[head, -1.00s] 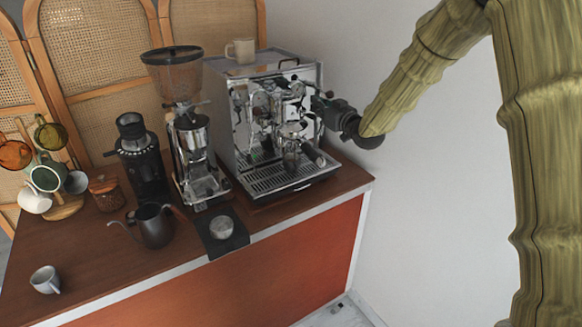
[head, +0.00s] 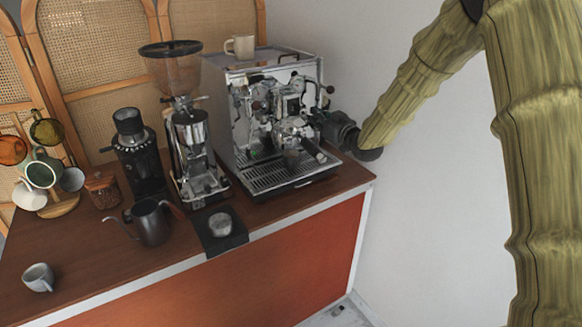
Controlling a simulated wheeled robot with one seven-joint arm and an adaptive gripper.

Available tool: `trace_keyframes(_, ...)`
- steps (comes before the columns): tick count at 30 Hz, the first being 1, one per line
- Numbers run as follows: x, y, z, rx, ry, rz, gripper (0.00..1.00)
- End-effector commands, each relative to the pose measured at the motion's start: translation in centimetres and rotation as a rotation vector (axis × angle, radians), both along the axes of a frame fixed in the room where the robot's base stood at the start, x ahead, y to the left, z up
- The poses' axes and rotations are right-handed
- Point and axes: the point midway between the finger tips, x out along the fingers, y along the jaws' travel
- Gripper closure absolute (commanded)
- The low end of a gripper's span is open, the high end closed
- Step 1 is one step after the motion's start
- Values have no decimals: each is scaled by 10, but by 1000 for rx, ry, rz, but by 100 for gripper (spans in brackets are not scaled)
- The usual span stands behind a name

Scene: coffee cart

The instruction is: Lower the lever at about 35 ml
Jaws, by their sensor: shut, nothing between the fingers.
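The espresso machine (head: 240,135) is a chrome box at the back right of the counter. Its group head (head: 290,132) is at the front, with a black-handled portafilter (head: 318,155) pointing forward and right. My gripper (head: 312,122) reaches in from the right, beside the group head and above the portafilter handle. Its fingers look shut, and I see nothing held between them. The lever is too small and too covered by the gripper to make out clearly, and I cannot tell whether the fingers touch it. No volume reading is legible.
A beige mug (head: 240,46) stands on top of the machine. A grinder (head: 190,140), a black grinder (head: 140,155), a dark kettle (head: 151,222) and a small cup (head: 38,277) stand to the left. A white wall (head: 420,200) is close on the right.

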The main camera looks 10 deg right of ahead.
Motion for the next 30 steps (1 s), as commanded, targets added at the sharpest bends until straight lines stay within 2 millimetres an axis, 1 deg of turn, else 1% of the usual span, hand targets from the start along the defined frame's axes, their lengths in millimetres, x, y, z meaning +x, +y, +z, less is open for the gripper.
trace_keyframes(1, 0, 0, -7, 0, 1, 0, 100)
trace_keyframes(6, 0, 0, -18, 0, 1, 0, 100)
trace_keyframes(7, 0, 0, -14, 0, 0, 0, 100)
trace_keyframes(14, -3, -1, -13, 0, 1, 0, 100)
trace_keyframes(17, -13, -6, -11, -1, 0, -1, 100)
trace_keyframes(27, -62, -23, -8, 0, 0, -1, 100)
trace_keyframes(30, -73, -27, -8, 0, 1, 0, 100)
